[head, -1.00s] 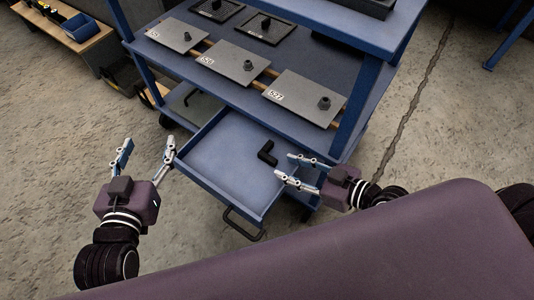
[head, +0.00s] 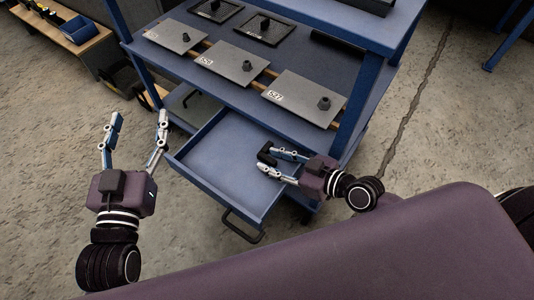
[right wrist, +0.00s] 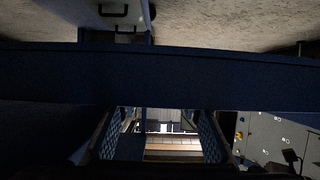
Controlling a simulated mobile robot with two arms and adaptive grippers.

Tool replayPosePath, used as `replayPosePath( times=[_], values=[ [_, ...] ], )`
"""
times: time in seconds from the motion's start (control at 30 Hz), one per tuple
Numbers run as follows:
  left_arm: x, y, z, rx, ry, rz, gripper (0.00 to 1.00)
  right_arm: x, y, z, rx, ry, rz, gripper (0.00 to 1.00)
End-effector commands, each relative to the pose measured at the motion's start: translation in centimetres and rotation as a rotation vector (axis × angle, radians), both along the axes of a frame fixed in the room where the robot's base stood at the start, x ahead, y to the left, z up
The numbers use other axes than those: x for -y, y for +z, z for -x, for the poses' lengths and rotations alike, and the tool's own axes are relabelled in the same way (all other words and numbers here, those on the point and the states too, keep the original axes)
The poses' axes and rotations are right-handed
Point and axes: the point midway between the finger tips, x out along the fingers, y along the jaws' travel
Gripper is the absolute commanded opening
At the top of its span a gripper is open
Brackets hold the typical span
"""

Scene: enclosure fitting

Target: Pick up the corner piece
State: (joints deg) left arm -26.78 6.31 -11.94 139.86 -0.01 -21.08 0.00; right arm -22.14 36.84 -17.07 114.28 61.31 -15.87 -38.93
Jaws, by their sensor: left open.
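The corner piece (head: 265,155), a small black L-shaped part, lies in the open blue drawer (head: 215,152). It shows in the head view, partly hidden by the fingers of my right gripper (head: 267,161). The right gripper is low in the drawer with its fingertips at the piece, a gap between the fingers; I cannot tell whether they touch it. In the right wrist view the two finger pads (right wrist: 160,135) stand apart, and I cannot make out the piece there. My left gripper (head: 139,117) is open and empty, left of the drawer over the floor.
The drawer's walls and front handle (head: 243,227) surround the right gripper's work area. Above is a blue cart shelf (head: 239,92) with several grey plates (head: 304,98) bearing black knobs. A bench with a blue bin (head: 82,29) stands at far left. The floor at left is clear.

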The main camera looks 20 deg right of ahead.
Motion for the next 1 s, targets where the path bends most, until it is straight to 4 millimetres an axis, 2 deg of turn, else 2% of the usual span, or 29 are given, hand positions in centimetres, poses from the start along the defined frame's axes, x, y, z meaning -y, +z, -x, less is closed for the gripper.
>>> replayPosePath(
  times=[0.03, 0.2, 0.3, 0.73, 1.0],
  values=[
    [0.0, 0.0, 0.0, 0.0, 0.0, 0.0, 0.6, 0.0, 0.0, 0.0, 0.0, 0.0, 0.0, 0.27],
    [0.0, 0.0, 0.0, 0.0, 0.0, 0.0, 0.6, 0.0, 0.0, 0.0, 0.0, 0.0, 0.0, 0.08],
    [0.0, 0.0, 0.0, 0.0, 0.0, 0.0, 0.6, 0.0, 0.0, 0.0, 0.0, 0.0, 0.0, 0.0],
    [0.0, -0.4, 0.0, -0.024, 0.0, -0.006, 0.6, -0.1, 0.3, 0.1, 0.001, 0.0, -0.001, 0.0],
    [-0.9, -4.7, 0.8, -0.214, 0.015, -0.054, 0.6, -0.4, 1.3, 0.3, 0.001, 0.001, -0.002, 0.0]
  ],
)
